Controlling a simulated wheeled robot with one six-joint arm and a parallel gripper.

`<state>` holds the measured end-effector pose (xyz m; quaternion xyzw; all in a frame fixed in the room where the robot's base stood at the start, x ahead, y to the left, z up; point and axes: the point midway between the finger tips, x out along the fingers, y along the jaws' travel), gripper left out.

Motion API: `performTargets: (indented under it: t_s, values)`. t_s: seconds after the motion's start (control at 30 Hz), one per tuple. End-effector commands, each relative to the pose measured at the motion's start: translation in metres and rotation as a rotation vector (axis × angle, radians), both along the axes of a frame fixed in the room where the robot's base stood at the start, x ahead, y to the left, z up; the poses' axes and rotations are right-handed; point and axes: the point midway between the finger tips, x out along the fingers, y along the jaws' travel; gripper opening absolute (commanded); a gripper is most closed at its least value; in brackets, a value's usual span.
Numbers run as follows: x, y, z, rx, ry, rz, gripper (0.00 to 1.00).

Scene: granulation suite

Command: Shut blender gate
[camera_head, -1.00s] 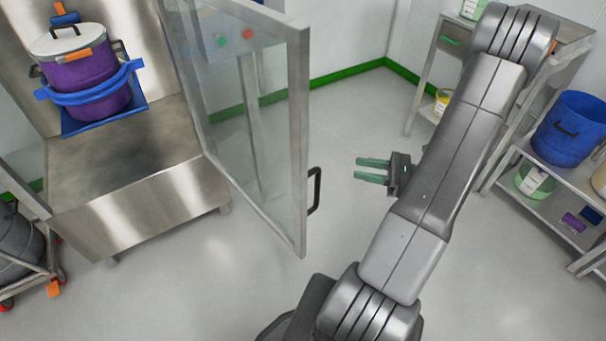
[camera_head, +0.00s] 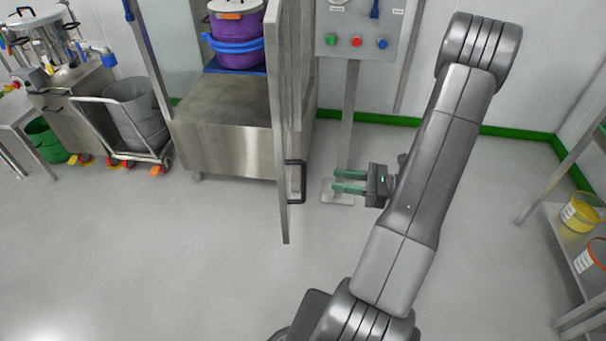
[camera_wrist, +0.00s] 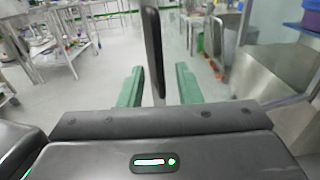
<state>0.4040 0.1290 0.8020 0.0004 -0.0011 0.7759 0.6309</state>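The blender gate (camera_head: 280,110) is a metal-framed clear door. It stands open, seen nearly edge-on, swung out from the front of the steel blender cabinet (camera_head: 215,135). Its black bar handle (camera_head: 296,182) is on the side facing my gripper. My gripper (camera_head: 336,181) is open and empty, its two green fingers pointing left at the handle with a small gap left between. In the wrist view the dark upright handle (camera_wrist: 153,50) shows in line with the space between the fingers (camera_wrist: 158,72). A purple drum (camera_head: 238,30) with a blue band sits inside the cabinet.
A control post (camera_head: 350,115) with a button panel (camera_head: 362,28) stands behind my gripper. A cart with grey bins (camera_head: 137,110) is left of the cabinet. A shelf with tubs (camera_head: 583,212) is at right. The floor in front of the gate is clear.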

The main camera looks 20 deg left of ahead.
Motion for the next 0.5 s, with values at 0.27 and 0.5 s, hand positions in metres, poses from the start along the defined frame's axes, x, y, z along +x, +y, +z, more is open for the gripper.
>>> performTargets:
  t_s: [0.27,0.5]
  values:
    - [-0.013,0.057,0.0,0.0,0.001,0.005,0.31]
    - [-0.019,0.091,0.0,-0.001,-0.001,0.003,0.31]
